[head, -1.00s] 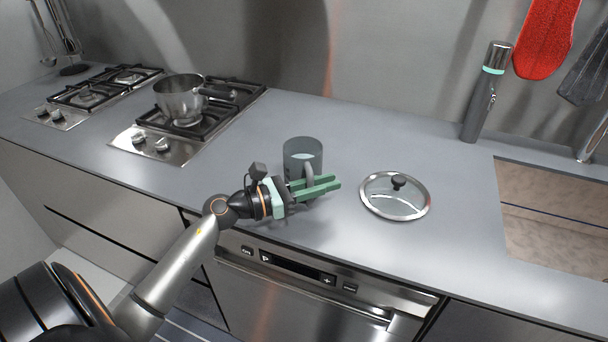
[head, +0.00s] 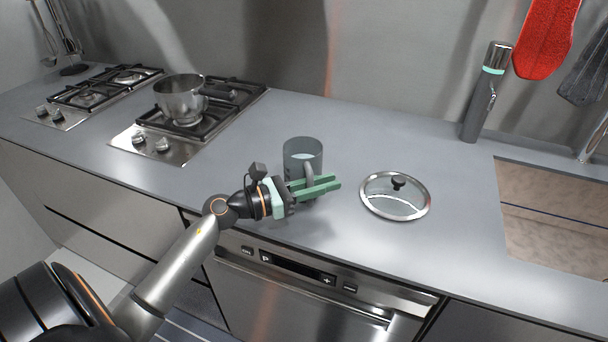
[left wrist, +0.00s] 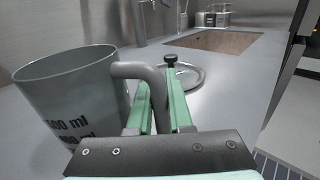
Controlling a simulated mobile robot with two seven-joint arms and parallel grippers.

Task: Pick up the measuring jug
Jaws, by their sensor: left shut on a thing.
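The measuring jug (head: 300,153) is a grey see-through cup standing on the counter near its front edge. In the left wrist view the jug (left wrist: 70,95) is at the left with dark "ml" markings, and its handle (left wrist: 140,70) reaches between my green fingers. My left gripper (head: 322,186) is shut on the handle, and its fingers also show in the left wrist view (left wrist: 162,105). The jug looks upright; I cannot tell any gap under it. My right gripper is not in view.
A glass lid (head: 394,203) with a metal rim lies right of the jug. A steel pot (head: 181,100) stands on the gas hob at the left. A sink (head: 555,215) is at the right, and a grey cylindrical bottle (head: 479,105) stands at the back.

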